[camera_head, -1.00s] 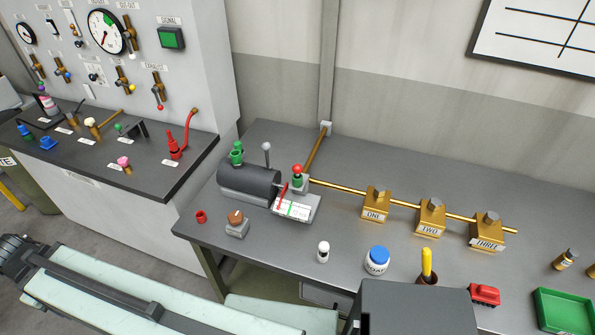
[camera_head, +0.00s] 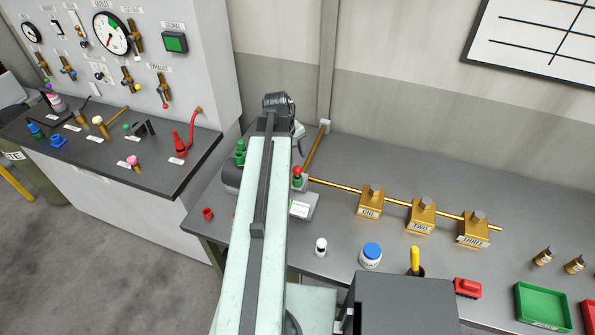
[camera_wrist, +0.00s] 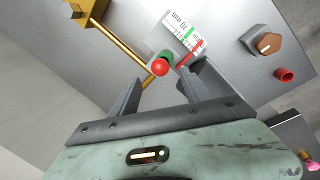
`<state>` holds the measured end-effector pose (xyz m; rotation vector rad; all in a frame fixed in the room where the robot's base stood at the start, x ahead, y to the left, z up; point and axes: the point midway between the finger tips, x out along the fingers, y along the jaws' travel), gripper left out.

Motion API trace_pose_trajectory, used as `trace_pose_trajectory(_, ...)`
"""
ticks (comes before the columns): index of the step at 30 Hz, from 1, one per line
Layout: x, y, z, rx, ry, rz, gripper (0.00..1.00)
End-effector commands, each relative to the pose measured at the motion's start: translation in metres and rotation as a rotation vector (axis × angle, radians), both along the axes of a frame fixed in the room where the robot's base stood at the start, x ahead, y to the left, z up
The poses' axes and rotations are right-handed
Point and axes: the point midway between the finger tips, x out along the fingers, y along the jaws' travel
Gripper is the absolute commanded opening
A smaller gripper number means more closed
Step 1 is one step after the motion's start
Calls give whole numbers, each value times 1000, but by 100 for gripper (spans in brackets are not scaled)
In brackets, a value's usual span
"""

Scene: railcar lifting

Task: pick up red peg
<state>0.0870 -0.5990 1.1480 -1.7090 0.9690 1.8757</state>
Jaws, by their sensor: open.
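In the wrist view my gripper (camera_wrist: 160,88) is open and empty, its two dark fingers pointing towards the bench. Just beyond and between the fingertips is a red ball (camera_wrist: 160,68) on a green base; it also shows in the head view (camera_head: 297,170). A slim red stick (camera_wrist: 190,54) lies close to the right finger, beside a white scale card (camera_wrist: 187,22). A short hollow red cylinder (camera_wrist: 285,74) stands apart at the right; it shows in the head view (camera_head: 208,214) left of my arm. I cannot tell which red piece is the peg.
A brass rod (camera_head: 335,185) runs from the red-ball fitting to brass blocks marked ONE (camera_head: 370,202), TWO and THREE. A brown-topped block (camera_wrist: 267,44) stands near the hollow cylinder. A white-and-blue jar (camera_head: 370,255) and a green tray (camera_head: 542,307) are further right.

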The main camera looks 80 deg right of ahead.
Motion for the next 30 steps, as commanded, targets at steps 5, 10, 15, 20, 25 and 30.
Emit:
trace_pose_trajectory(5,-1,-2,-17,0,0,-1,55)
trace_pose_trajectory(10,-4,-4,-29,0,0,-1,55)
trace_pose_trajectory(15,-5,-5,-37,0,0,-2,55)
trace_pose_trajectory(20,-8,-11,-65,0,0,-2,55)
trace_pose_trajectory(25,-11,-13,-80,0,0,-1,55)
trace_pose_trajectory(30,-12,-13,-77,0,0,-1,55)
